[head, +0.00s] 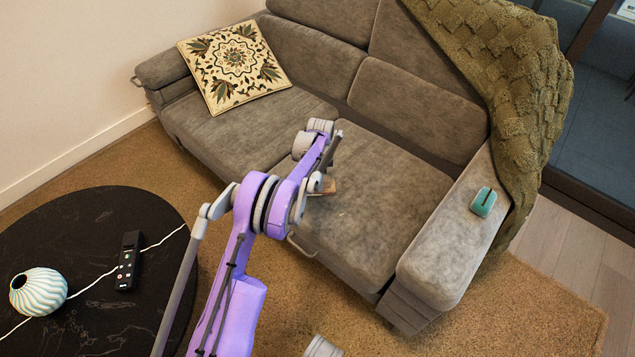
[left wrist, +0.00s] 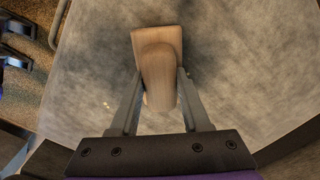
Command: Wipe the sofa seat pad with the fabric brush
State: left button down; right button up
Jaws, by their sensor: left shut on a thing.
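The grey sofa's seat pad (head: 375,215) fills the middle of the head view, and its worn grey surface also fills much of the left wrist view (left wrist: 255,75). My left gripper (left wrist: 161,82) is shut on the wooden fabric brush (left wrist: 158,65), with one finger on each side of its rounded handle. In the head view the brush (head: 328,187) shows only in part, behind my left arm, low over the seat pad. Its underside is hidden, so I cannot tell whether it touches the fabric. A few small pale specks lie on the pad near it. My right gripper is not in view.
A patterned cushion (head: 233,66) lies on the sofa's left side. A green throw (head: 510,85) drapes over the right back. A small teal object (head: 483,202) sits on the right armrest. A round black table (head: 95,215) holds a striped vase (head: 38,291) and a remote (head: 128,260).

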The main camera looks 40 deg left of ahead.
pick_arm(q)
jog(key=shift+w+d+f+b, duration=0.1)
jog(key=shift+w+b, duration=0.45)
jog(key=shift+w, duration=0.55)
jog(key=shift+w+d+f+b, duration=0.1)
jog(key=shift+w+b, duration=0.45)
jog(key=shift+w, duration=0.5)
jog(key=shift+w+d+r+b, duration=0.1)
jog(key=shift+w+b, duration=0.65)
jog(key=shift+w, duration=0.6)
notch_tip(320, 180, up, 6)
jog(key=p, duration=0.1)
jog(key=shift+r, duration=0.1)
jog(key=shift+r+p, duration=0.45)
jog(key=shift+r, duration=1)
